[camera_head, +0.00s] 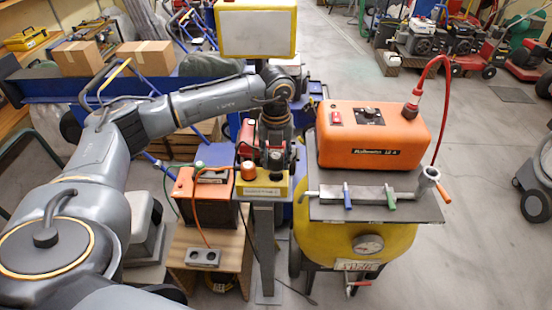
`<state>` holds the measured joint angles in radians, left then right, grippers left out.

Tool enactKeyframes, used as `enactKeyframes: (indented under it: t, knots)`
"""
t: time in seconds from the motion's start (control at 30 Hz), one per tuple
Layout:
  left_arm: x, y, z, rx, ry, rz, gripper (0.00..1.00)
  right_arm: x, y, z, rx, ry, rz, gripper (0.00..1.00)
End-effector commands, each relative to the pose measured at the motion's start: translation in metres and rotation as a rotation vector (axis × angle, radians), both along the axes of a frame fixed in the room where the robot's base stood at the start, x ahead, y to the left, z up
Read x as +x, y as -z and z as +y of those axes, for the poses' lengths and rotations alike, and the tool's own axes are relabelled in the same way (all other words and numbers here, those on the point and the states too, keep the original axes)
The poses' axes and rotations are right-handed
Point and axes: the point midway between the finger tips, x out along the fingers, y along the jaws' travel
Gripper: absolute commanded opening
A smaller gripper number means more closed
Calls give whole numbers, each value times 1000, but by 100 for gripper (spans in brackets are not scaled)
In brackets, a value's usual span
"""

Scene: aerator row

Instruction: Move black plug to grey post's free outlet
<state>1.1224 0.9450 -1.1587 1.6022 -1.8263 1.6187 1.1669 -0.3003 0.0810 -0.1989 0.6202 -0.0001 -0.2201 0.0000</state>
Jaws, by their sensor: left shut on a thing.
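My left gripper (274,152) points down just above the yellow outlet box on top of the grey post (264,245). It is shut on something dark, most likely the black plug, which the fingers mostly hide. I cannot tell whether that plug touches the box. An orange plug (248,170) with an orange cable sits at the left side of the yellow box (262,190). The free outlet is hidden under the gripper. My right gripper is not in view.
An orange machine (373,137) on a yellow tank (335,242) stands close to the right of the post. An orange box (200,192) and a grey socket block (203,257) are on a wooden stand at the left. Open floor lies at the right.

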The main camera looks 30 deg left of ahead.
Motion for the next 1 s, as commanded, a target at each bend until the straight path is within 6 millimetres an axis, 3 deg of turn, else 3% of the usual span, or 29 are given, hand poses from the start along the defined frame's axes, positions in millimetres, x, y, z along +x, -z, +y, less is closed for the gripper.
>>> enactKeyframes:
  t: [1.0]
  knots:
    - [0, 27, 0, 0, 0, -1, 6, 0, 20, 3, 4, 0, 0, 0]
